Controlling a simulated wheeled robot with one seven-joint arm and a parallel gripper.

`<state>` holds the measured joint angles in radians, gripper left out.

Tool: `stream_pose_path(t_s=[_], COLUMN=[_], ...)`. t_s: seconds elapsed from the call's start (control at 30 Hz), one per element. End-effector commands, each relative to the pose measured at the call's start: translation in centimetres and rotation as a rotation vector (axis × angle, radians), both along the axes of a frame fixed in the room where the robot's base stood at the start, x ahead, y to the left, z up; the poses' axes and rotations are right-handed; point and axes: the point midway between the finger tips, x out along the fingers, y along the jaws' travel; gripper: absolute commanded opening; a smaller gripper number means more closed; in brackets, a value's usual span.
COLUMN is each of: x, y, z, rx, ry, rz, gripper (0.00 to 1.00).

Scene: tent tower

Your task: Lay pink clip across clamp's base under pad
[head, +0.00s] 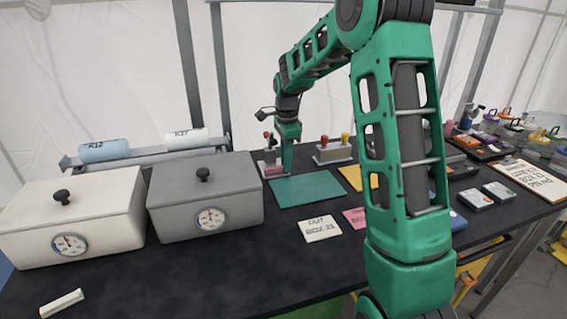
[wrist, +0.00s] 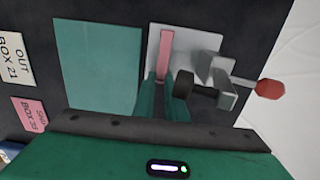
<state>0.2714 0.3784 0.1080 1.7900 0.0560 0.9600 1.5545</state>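The clamp stands on the black table, with a pale grey base plate (wrist: 202,42), a black round pad (wrist: 183,84) and a red-knobbed lever (wrist: 269,88). The clamp's base also shows in the head view (head: 264,167). The pink clip (wrist: 166,52) is a narrow strip over the left part of the base plate, beside the pad rather than under it. Whether it touches the plate is unclear. My gripper (wrist: 161,88) points down, its two green fingers close on either side of the clip's near end. It also shows in the head view (head: 287,168).
A teal mat (head: 307,189) lies just beside the clamp. A second clamp-like fixture (head: 333,151) stands to its right. A grey lidded box (head: 205,215) stands to the left. Cards marked OUT BOX 21 (head: 320,229) and pink (head: 355,217) lie in front.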

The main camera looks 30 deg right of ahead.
Motion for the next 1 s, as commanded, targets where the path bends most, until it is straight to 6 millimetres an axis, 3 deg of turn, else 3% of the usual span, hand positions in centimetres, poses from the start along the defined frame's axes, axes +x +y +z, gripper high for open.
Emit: stream_pose_path(t_s=[0.03,0.1,0.47,0.67,1.0], x=[0.0,0.0,0.0,0.1,0.0], y=[0.0,0.0,0.0,0.0,-0.1], z=[0.0,0.0,0.5,3.4,9.9], rx=[0.0,0.0,0.0,-0.001,-0.001], ry=[0.0,0.0,-0.001,-0.004,-0.003], rz=[0.0,0.0,0.0,0.0,-0.001], gripper=[0.21,0.3,0.3,0.3,0.3])
